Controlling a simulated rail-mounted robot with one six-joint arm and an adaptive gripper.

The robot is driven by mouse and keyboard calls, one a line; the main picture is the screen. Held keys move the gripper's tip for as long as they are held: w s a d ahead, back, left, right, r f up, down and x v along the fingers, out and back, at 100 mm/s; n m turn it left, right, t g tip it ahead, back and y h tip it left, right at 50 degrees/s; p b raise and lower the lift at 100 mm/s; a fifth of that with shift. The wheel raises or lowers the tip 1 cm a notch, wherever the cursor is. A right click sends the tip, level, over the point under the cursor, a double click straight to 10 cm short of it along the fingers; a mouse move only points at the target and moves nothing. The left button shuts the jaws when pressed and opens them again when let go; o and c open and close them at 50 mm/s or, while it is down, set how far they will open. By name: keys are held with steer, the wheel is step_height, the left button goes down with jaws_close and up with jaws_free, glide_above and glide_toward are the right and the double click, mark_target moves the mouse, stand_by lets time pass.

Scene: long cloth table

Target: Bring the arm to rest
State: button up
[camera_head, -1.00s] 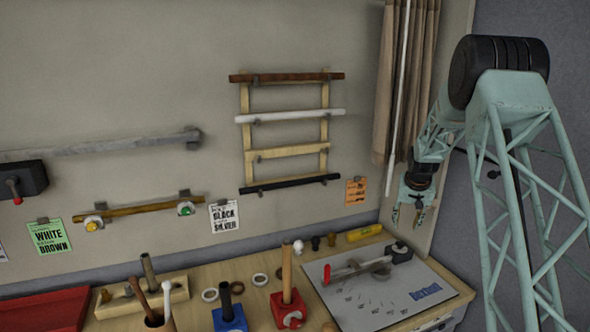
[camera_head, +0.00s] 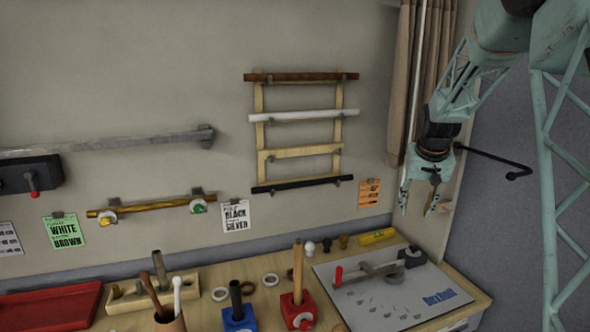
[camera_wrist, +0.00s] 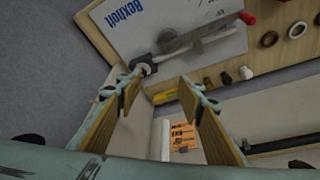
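My gripper (camera_head: 419,203) hangs at the right in the head view, in front of the curtain and the wall corner, with its fingers pointing down above the table's right end. Its two fingers stand apart with nothing between them. In the wrist view my gripper (camera_wrist: 160,88) also shows open, with wood-coloured pads facing each other across a clear gap. Nothing touches the fingers in either view.
Below lies a white board (camera_head: 385,300) with a red-handled tool (camera_head: 370,273) on the wooden table (camera_head: 210,278). A curtain (camera_head: 420,75) with a white rod hangs close behind my gripper. A wall rack (camera_head: 300,152) stands left. A black hooked rod (camera_head: 495,160) shows right.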

steer(key=s+a+r+b, duration=0.1)
steer(key=s+a+r, duration=0.3)
steer(key=s, duration=0.6)
steer(key=s+a+r+n+b, duration=0.1)
steer(key=s+a+r, duration=0.3)
steer(key=s, duration=0.5)
steer(key=s+a+r+b, duration=0.2)
steer(key=s+a+r, duration=0.25)
steer(key=s, duration=0.55)
steer(key=s+a+f+n+b, duration=0.1)
steer(key=s+a+f, duration=0.2)
steer(key=s, duration=1.2)
steer(key=s+a+f+n+y+b, duration=0.1)
steer(key=s+a+f+b, duration=0.1)
steer(key=s, duration=1.4)
steer(key=shift+s+a+f, duration=0.15)
steer(key=shift+a+f, duration=0.5)
steer(key=shift+f, duration=0.05)
steer(key=shift+a, duration=0.1)
